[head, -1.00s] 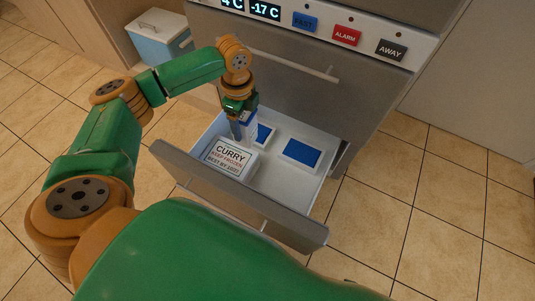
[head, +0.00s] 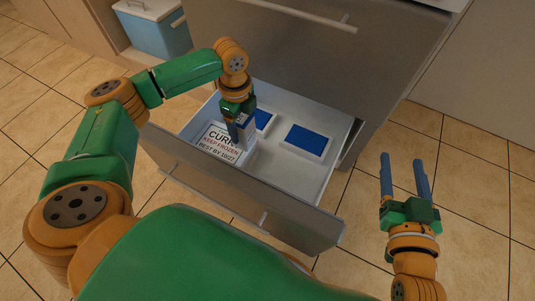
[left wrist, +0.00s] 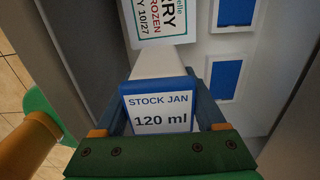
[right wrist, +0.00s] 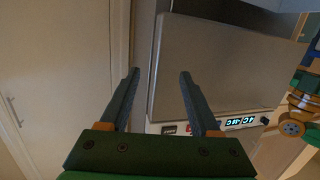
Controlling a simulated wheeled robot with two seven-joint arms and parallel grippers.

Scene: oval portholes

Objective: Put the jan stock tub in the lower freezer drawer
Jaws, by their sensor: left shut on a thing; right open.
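The jan stock tub (left wrist: 160,113) has a blue lid reading "STOCK JAN 120 ml" and a pale body. My left gripper (head: 238,132) is shut on it, and its fingers flank the tub in the left wrist view (left wrist: 163,98). In the head view the gripper reaches down into the open lower freezer drawer (head: 312,189), close beside the curry box. Whether the tub touches the drawer floor cannot be told. My right gripper (head: 405,175) is open and empty, to the right of the drawer above the floor; its fingers also show in the right wrist view (right wrist: 160,100).
In the drawer lie a white curry box (head: 222,144) and two white packs with blue tops, one at the right (head: 305,141) and one behind my gripper (head: 263,121). The drawer's right front is clear. A closed upper drawer (head: 330,45) stands above; a blue cooler (head: 155,32) is at the back left.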

